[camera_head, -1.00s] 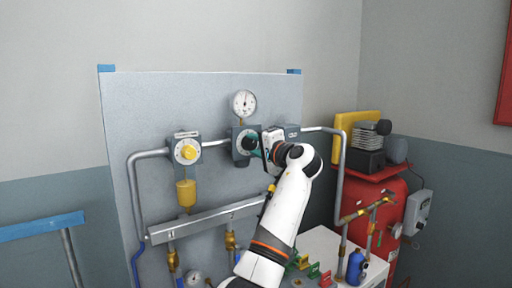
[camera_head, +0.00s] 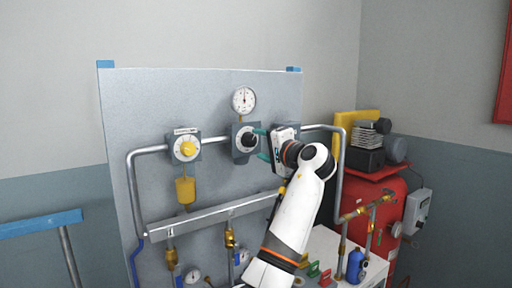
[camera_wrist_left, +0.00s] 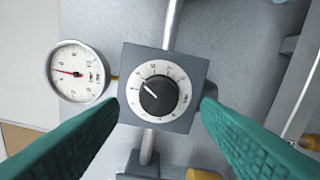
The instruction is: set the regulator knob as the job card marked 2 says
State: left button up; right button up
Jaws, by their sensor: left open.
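The black regulator knob (camera_head: 248,140) sits on a grey box with a white dial on the upright panel. In the left wrist view the knob (camera_wrist_left: 158,96) shows a white pointer line toward the upper left of its dial; the dial's numbers are too small to read surely. My left gripper (camera_head: 263,145) is open, just right of and in front of the knob in the head view. In the left wrist view its teal fingers (camera_wrist_left: 160,108) lie apart on either side of the knob, with nothing between them. No job card marked 2 is recognisable. My right gripper is out of view.
A pressure gauge (camera_head: 244,100) is above the knob; it also shows in the left wrist view (camera_wrist_left: 78,73). A red tank (camera_head: 385,215) with a compressor stands right.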

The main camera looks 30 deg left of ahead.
pick_arm(q)
jog(key=b+v, duration=0.1)
jog(key=v, duration=0.7)
jog(key=shift+b, duration=0.4)
jog(key=shift+d, duration=0.1)
